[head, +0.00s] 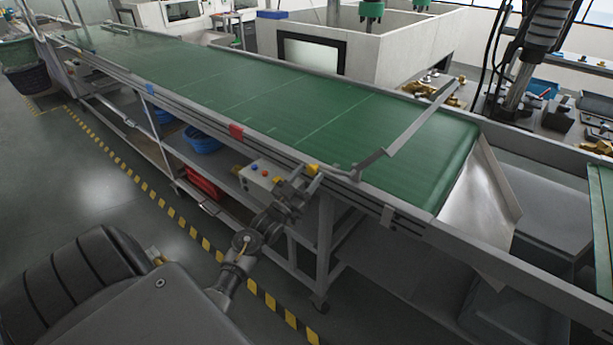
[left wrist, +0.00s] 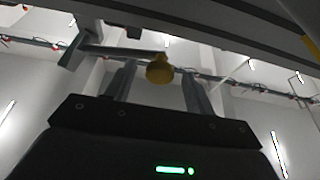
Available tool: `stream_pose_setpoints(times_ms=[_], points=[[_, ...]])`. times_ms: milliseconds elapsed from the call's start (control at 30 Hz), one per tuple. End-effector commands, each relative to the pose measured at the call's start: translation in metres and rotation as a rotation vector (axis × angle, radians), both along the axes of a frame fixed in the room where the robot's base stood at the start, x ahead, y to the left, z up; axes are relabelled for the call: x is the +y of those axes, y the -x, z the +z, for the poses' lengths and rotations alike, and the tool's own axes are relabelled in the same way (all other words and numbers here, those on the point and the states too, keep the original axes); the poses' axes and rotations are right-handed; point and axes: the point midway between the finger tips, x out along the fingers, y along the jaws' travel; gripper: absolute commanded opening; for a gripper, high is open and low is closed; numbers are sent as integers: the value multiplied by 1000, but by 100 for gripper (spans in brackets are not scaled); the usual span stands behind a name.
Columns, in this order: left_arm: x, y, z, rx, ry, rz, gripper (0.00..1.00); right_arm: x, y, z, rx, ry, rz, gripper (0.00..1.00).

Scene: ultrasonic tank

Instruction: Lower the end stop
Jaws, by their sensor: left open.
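The end stop (head: 422,116) is a thin grey bar near the belt's right end. It slants over the green belt, and its near end bends down to a lever by the near rail. A yellow knob (head: 312,169) sits at that rail, left of the lever; it also shows in the left wrist view (left wrist: 159,69). My left gripper (head: 301,182) is at the near side of the conveyor, close to the knob. Its two fingers are apart, with the knob seen between their tips; contact cannot be told. My right gripper is not in view.
The green conveyor belt (head: 270,97) runs from back left to a metal chute (head: 483,190). A grey control box (head: 262,180) with buttons hangs below the near rail, beside my left wrist. The striped floor aisle is clear.

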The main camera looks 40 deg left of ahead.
Motion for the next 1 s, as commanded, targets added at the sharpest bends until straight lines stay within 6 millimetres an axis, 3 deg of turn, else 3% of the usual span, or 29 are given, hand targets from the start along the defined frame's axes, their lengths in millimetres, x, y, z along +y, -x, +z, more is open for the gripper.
stream_pose_setpoints(times_ms=[67, 467, 767, 1000], points=[[0, 0, 0, 0, 0, 0, 53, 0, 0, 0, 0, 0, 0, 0], [0, 0, 0, 0, 0, 0, 0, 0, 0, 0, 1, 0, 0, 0], [1, 1, 3, 0, -19, 0, 0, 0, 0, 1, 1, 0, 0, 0], [3, 0, 17, 2, -130, -1, 0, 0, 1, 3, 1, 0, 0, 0]])
